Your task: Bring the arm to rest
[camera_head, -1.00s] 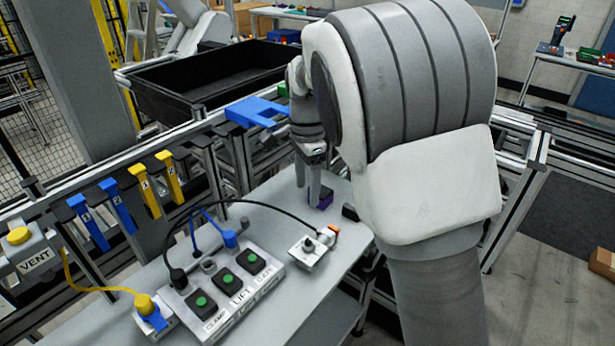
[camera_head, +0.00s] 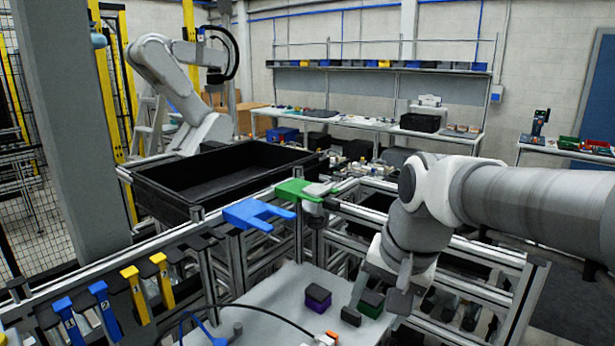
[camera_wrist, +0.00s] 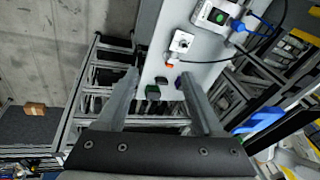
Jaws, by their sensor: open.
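My gripper (camera_head: 381,283) hangs at the right end of the grey table (camera_head: 270,290) in the head view, fingers pointing down. In the wrist view my gripper (camera_wrist: 158,75) has its fingers wide apart with nothing held between them. Below it on the table are a dark block with a purple base (camera_head: 318,299), a small black block (camera_head: 351,316) and a dark block with a green base (camera_head: 371,304). The green-based block also shows in the wrist view (camera_wrist: 152,92), apart from the fingers. My forearm enters from the right.
A blue fork-shaped bracket (camera_head: 258,214) and a green one (camera_head: 303,189) sit on the rail behind the table. A black bin (camera_head: 165,207) stands beyond. Blue and yellow hooks (camera_head: 131,290) line the rail at left. A metal frame (camera_head: 525,300) stands at right.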

